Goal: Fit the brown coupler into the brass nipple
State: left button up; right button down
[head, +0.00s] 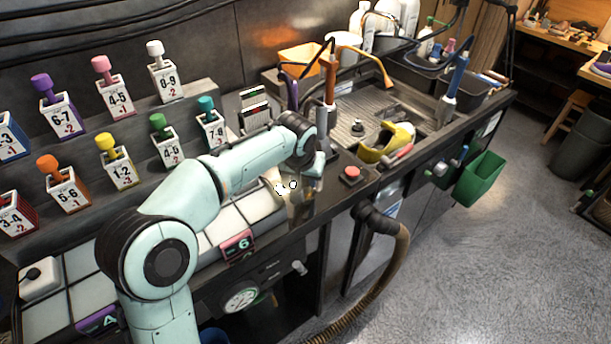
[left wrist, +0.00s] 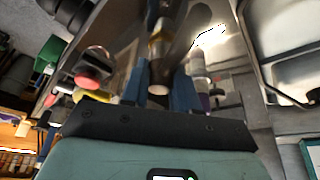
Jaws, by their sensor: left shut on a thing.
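My left gripper (head: 312,178) is at the end of the pale green arm, over the front edge of the bench. In the left wrist view its blue fingers (left wrist: 161,92) are closed on a brownish, brass-toned cylindrical piece (left wrist: 158,48), which looks like the brown coupler. Its pale round end shows between the fingers. In the head view the wrist and fingers mostly hide this piece. I cannot pick out the brass nipple for certain in either view, nor tell whether the coupler touches it. My right gripper is in neither view.
An upright orange-brown tool (head: 331,80) and a blue one (head: 455,80) stand by the sink. A red button (head: 352,172) sits near the bench edge. A ribbed brown hose (head: 392,265) hangs in front. A green bin (head: 480,178) hangs at right. Numbered bottles line the left shelves.

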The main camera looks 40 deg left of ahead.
pick_arm(q)
jog(key=o, duration=1.1)
jog(key=shift+c, duration=0.2)
jog(key=p+v, duration=0.2)
jog(key=v, duration=1.1)
jog(key=shift+r, duration=0.15)
jog(key=shift+s, duration=0.15)
jog(key=shift+d, duration=0.1)
